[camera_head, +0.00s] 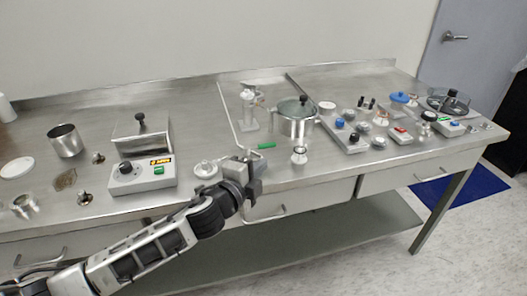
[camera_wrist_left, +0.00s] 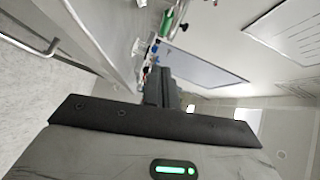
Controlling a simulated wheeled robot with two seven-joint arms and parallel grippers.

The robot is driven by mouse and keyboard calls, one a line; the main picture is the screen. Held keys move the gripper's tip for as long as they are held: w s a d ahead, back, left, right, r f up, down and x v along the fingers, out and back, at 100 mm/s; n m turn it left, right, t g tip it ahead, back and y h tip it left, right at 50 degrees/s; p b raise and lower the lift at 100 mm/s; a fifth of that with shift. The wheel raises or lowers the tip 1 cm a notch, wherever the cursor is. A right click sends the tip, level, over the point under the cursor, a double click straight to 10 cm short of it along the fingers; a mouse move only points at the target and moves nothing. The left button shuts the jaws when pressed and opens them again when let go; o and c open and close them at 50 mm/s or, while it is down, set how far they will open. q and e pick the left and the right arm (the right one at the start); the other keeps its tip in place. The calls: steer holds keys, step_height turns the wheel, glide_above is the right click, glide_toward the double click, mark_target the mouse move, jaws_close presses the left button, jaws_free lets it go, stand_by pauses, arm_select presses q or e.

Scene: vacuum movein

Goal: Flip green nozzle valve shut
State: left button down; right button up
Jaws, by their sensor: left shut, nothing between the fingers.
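The green valve handle (camera_head: 266,146) is a short green lever at the end of a thin metal tube, left of and in front of the lidded steel pot (camera_head: 294,122). My left gripper (camera_head: 241,152) is shut and empty at the table's front, just left of the green handle with a small gap seen in the picture. In the left wrist view the green handle (camera_wrist_left: 168,20) shows at the top, beyond the dark shut fingers (camera_wrist_left: 160,88). Whether they touch it cannot be told. My right gripper is not in view.
A control box (camera_head: 142,177) with a knob and green switch stands to the left on the steel table. Several knobs and parts crowd the right.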

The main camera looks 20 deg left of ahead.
mark_target(274, 146)
arm_select(q)
steer(key=x, duration=0.4)
steer(key=shift+r, duration=0.1)
steer(key=w+a, duration=0.1)
steer(key=w, duration=0.1)
steer(key=shift+w+a+f, duration=0.5)
steer(key=shift+w+a, duration=0.1)
steer(key=shift+w, duration=0.15)
